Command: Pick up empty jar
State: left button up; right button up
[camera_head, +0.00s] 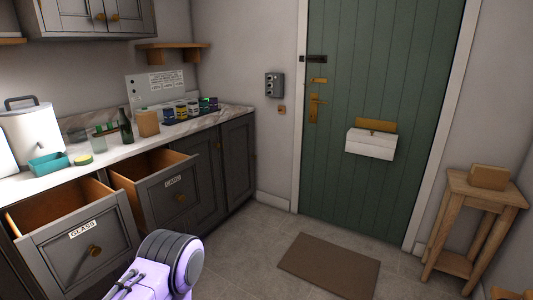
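A small, clear glass-like vessel (111,138) stands on the counter left of the dark green bottle (125,127); it may be the empty jar, but it is too small to tell for sure. A small round item with a yellow-green top (84,159) sits nearer the counter's front edge, beside the teal tub (48,163). Part of my own arm shows at the bottom of the view, in front of the drawers. Neither of my grippers is in view.
The drawer labelled GLASS (80,243) and a second labelled drawer (172,190) stand open below the counter. Several small dark containers (180,112) line the counter's far end. A brown mat (329,266) lies before the green door (380,90).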

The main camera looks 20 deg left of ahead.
aim_at(98, 141)
jog(key=u, duration=0.8)
jog(key=i, duration=1.6)
jog(key=u, duration=0.85)
